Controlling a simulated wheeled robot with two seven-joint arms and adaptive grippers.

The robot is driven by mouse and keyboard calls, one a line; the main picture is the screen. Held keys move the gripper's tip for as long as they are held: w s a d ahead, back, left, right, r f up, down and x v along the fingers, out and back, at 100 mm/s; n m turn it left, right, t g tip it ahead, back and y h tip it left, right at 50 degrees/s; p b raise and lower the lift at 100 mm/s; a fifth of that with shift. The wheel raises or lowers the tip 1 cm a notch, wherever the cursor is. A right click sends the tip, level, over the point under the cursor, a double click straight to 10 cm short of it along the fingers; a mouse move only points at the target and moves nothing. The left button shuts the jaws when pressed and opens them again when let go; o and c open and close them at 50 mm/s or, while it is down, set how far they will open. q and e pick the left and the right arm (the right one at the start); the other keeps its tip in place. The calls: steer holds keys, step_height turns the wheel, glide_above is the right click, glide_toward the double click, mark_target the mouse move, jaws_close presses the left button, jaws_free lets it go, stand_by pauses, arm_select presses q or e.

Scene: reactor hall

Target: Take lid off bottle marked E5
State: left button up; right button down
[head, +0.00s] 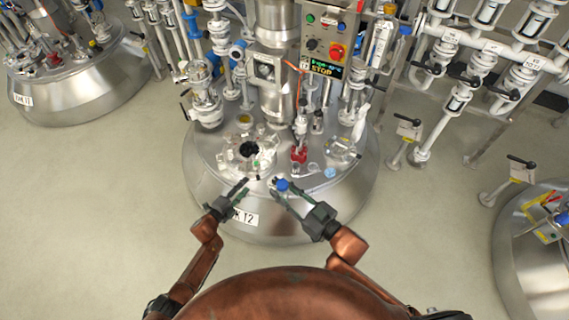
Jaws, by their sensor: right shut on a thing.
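A blue lid (282,185) shows at the fingertips of my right gripper (283,188), above the front rim of the central steel vessel (208,178). My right gripper is shut on it. I cannot tell whether a bottle is under the lid, because the fingers hide that area. No E5 marking is readable. My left gripper (243,185) is to the left of the blue lid, near the vessel's front edge. Its two fingers look apart with nothing visible between them.
A dark round opening (249,149) with a pale surround lies beyond my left gripper. A red fitting (299,154) and a light blue disc (330,172) are on the vessel top. A control box (326,38) and pipes stand behind.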

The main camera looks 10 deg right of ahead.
arm_select(q)
steer(key=w+d+r+m+g+h, duration=0.1)
steer(key=d+r+m+g+h, duration=0.15)
steer(key=d+r+m, duration=0.6)
steer(key=w+d+r+m+g+h, duration=0.1)
steer(key=d+r+m+h, duration=0.4)
steer(key=r, duration=0.7)
steer(key=s+d+r+m+g, duration=0.4)
steer(key=d+r+m, duration=0.2)
steer(key=r+m, duration=0.1)
steer(key=s+d+r+m+g, duration=0.4)
steer(key=d+r+m+g, duration=0.1)
steer(key=r+m, duration=0.15)
steer(key=s+d+r+m+g+y, duration=0.2)
steer(key=s+d+r+m+g, duration=0.1)
steer(key=s+r+m, duration=0.3)
step_height(320, 180, up, 3)
steer(key=m+t+y, duration=0.3)
steer(key=m+y, duration=1.2)
steer(key=m, duration=0.6)
glide_above(285, 183)
steer(key=shift+s+d, duration=0.1)
steer(key=shift+s, duration=0.05)
steer(key=shift+a+t, duration=0.2)
steer(key=shift+t, duration=0.05)
step_height(285, 183, down, 8)
steer(key=shift+r, duration=0.2)
steer(key=shift+c, duration=0.7)
